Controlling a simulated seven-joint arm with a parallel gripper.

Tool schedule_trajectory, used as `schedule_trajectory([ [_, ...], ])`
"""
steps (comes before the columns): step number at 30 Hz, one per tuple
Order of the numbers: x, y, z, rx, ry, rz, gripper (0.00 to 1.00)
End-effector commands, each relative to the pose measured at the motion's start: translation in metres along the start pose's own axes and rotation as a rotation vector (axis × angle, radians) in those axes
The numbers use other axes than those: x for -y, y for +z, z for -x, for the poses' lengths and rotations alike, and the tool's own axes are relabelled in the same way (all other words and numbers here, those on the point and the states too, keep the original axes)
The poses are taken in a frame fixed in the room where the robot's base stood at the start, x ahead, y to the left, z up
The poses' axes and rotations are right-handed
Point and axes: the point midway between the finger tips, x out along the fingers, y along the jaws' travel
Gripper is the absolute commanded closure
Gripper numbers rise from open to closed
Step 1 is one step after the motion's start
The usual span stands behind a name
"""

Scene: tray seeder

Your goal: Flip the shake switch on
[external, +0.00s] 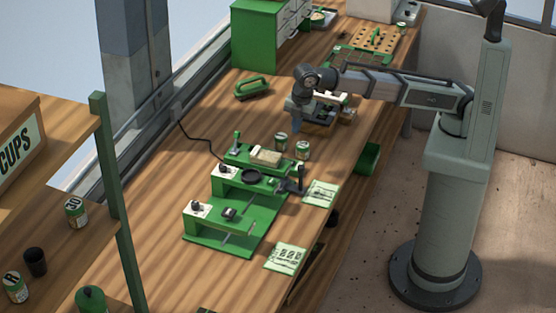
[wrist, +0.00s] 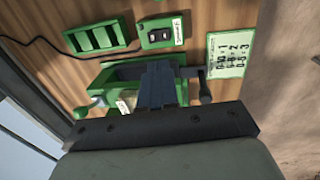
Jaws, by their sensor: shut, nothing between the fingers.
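My gripper (external: 297,126) hangs above the table, behind the green seeder machine (external: 262,228) and apart from it. Its dark fingers (wrist: 161,83) are together with nothing between them. In the wrist view a small green switch box (wrist: 162,33) with black controls and a white label sits beyond the fingertips. A black cable runs toward it. Which control is the shake switch, and its position, are too small to tell. In the external view the machine has white panels with black knobs, one on the upper step (external: 224,169) and one on the lower (external: 199,208).
A slotted green holder (wrist: 95,38) and a printed card (wrist: 231,52) flank the switch box. Small cans (external: 281,142) stand behind the machine.

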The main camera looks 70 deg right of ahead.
Motion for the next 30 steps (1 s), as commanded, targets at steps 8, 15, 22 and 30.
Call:
schedule_trajectory([
  [8, 0.0, 0.0, 0.011, 0.0, 0.001, 0.0, 1.0],
  [15, 0.0, 0.0, 0.011, 0.0, 0.0, 0.0, 1.0],
  [22, -0.016, -0.005, 0.012, 0.0, -0.001, -0.001, 1.0],
  [30, -0.015, -0.004, 0.011, -0.001, -0.001, 0.0, 1.0],
])
